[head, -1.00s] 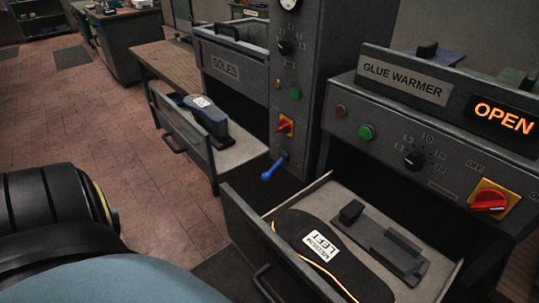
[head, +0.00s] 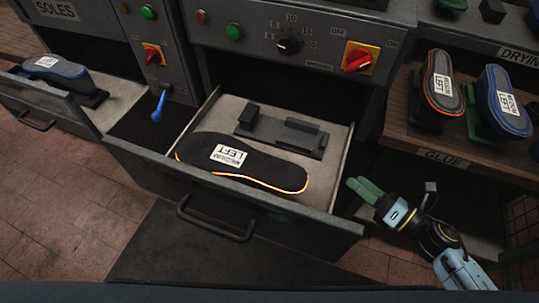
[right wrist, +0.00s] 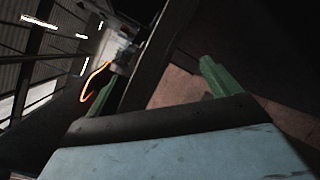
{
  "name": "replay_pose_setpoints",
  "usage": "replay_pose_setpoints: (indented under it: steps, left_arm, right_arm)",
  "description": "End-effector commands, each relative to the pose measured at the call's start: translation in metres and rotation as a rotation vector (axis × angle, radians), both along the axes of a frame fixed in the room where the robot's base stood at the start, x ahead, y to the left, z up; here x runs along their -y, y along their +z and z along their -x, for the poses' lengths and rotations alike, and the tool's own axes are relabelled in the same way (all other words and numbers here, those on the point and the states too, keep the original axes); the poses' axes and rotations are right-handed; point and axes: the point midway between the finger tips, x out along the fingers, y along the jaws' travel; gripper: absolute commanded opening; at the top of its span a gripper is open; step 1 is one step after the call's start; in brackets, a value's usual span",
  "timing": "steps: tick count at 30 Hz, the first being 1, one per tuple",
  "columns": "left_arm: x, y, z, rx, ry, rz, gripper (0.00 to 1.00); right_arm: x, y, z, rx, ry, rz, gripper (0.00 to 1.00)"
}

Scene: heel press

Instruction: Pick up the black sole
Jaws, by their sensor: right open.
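The black sole (head: 240,165) lies flat in the open drawer (head: 290,210) of the glue warmer, with a glowing orange edge and a white "LEFT" label. Its orange edge also shows in the right wrist view (right wrist: 95,80), with the dark drawer around it hard to make out. My right gripper (head: 362,190), with green fingers, is open and empty, just right of the drawer's right wall and apart from the sole. Its spread fingers show in the right wrist view (right wrist: 162,78). My left gripper is not in view.
A dark fixture block (head: 285,130) sits behind the sole in the drawer. A blue-edged sole (head: 55,68) rests in the soles drawer at left. Two labelled soles (head: 443,82) (head: 503,100) stand on the glue shelf at right. The drawer's handle (head: 215,220) faces front.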

Motion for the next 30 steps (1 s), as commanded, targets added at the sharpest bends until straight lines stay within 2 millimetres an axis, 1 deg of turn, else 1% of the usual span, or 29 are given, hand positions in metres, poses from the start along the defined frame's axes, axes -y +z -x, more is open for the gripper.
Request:
replay_pose_setpoints:
  steps: [1,3,6,9,13,17,22,25,30]
  left_arm:
    - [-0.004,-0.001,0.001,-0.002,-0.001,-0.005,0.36]
    - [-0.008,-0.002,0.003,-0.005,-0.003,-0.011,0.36]
    - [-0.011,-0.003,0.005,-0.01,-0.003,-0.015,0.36]
    - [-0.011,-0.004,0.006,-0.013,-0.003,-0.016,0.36]
    - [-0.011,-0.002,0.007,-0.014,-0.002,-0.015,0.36]
    - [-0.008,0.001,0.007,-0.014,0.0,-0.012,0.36]
    - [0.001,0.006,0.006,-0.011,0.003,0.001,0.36]
    - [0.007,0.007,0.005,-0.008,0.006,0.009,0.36]
    - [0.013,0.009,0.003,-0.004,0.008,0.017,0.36]
  right_arm:
    - [-0.013,0.025,0.008,0.135,0.095,0.082,0.88]
    - [-0.03,0.052,0.021,0.309,0.211,0.185,0.88]
    - [-0.047,0.078,0.041,0.514,0.34,0.297,0.88]
    - [-0.057,0.093,0.055,0.646,0.421,0.368,0.88]
    - [-0.07,0.1,0.06,0.716,0.46,0.398,0.88]
    - [-0.093,0.102,0.053,0.721,0.46,0.399,0.88]
    - [-0.123,0.101,0.043,0.717,0.457,0.397,0.88]
    - [-0.134,0.1,0.039,0.715,0.458,0.398,0.88]
    - [-0.144,0.099,0.037,0.713,0.458,0.398,0.88]
